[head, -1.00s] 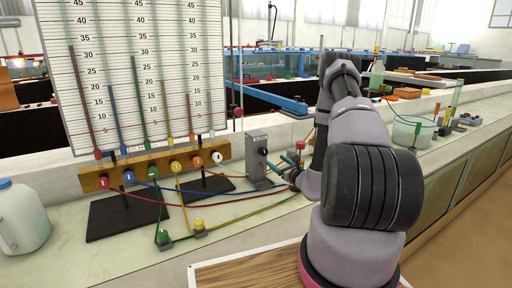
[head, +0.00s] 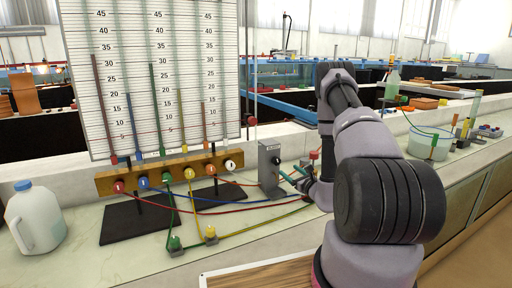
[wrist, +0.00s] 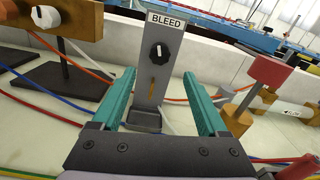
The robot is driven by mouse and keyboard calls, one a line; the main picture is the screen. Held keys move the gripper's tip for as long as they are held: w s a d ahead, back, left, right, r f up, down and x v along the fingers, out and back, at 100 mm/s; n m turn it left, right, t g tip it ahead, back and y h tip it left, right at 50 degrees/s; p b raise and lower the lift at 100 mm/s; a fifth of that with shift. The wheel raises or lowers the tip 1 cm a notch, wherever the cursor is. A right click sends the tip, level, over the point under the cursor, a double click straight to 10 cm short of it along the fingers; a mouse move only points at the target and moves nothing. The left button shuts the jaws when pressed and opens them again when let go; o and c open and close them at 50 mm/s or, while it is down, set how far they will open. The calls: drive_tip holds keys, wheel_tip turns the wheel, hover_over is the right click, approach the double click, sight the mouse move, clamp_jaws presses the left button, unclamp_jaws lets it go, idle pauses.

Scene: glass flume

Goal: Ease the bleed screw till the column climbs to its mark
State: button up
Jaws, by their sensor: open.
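The bleed post (head: 270,180) is an upright grey block labelled BLEED. Its black screw knob (wrist: 159,52) has a white pointer line and also shows in the head view (head: 276,160). My gripper (wrist: 157,74) is open, its teal fingers pointing at the post, one to each side of it in the picture. The knob shows above and beyond the fingertips, not between them, and nothing is held. In the head view my gripper (head: 291,171) is just right of the post. The gauge board (head: 190,25) carries coloured columns: red and green near 30, blue, yellow and orange lower. The column's mark is not clear.
A wooden manifold (head: 205,162) with coloured knobs stands left of the post. Coloured hoses (head: 245,208) run over the bench below. A red-topped fitting (wrist: 271,72) stands close right of my gripper. A white jug (head: 38,220) stands far left.

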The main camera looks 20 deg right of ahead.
sight(278, 162)
drive_tip(key=w, duration=0.3)
drive_tip(key=w+a, duration=0.1)
drive_tip(key=w, duration=0.3)
drive_tip(key=w+a, duration=0.1)
drive_tip(key=w, duration=0.2)
drive_tip(key=shift+w, duration=0.15)
